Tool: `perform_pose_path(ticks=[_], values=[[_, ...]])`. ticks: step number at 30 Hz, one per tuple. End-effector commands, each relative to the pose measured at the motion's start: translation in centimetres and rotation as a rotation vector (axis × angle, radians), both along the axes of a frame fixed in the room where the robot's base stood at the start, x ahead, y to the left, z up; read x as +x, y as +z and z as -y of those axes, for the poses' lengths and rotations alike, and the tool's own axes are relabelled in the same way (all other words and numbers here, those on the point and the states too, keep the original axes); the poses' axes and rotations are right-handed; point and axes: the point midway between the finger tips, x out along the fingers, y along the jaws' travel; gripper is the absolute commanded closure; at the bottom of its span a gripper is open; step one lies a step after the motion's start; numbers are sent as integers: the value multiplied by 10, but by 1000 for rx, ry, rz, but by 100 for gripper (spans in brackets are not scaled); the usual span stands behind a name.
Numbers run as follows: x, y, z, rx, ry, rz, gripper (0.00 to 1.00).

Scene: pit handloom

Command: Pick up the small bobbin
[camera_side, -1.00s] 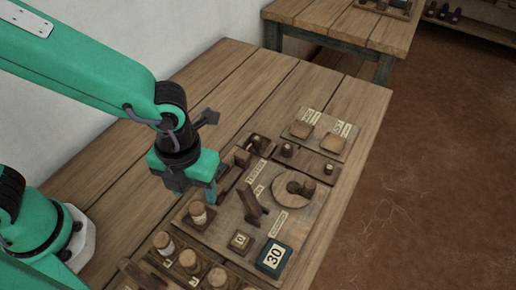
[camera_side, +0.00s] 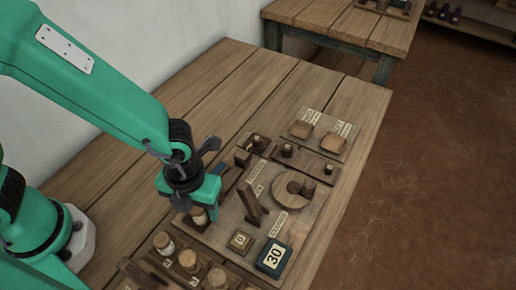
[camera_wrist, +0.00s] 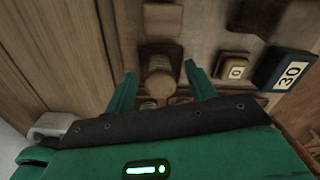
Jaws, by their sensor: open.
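A small bobbin with a pale thread top (camera_side: 199,217) stands upright at the left corner of the wooden work board (camera_side: 222,228). My gripper (camera_side: 195,203) is open right above it and partly hides it in the side view. In the wrist view the bobbin (camera_wrist: 160,82) shows between the two green fingers of my gripper (camera_wrist: 158,73), with space on both sides. Whether the fingertips reach down beside it is hard to tell.
Several similar bobbins stand in a rack (camera_side: 189,260) at the front. The board also holds a round disc (camera_side: 285,189), an upright dark wooden piece (camera_side: 253,204), a small block marked 0 (camera_side: 240,241) and a dark block marked 30 (camera_side: 273,257). The table's left side is bare.

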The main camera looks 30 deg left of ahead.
Motion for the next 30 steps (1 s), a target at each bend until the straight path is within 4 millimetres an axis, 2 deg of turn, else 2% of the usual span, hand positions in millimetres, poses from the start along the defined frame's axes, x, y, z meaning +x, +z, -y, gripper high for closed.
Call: perform_pose_path(ticks=[5, 19, 26, 30], values=[[0, -6, 0, -1, 0, 0, 45], [0, -6, 0, -1, 0, 1, 45], [0, -6, 0, -1, 0, 1, 90], [0, -6, 0, -1, 0, 1, 93]])
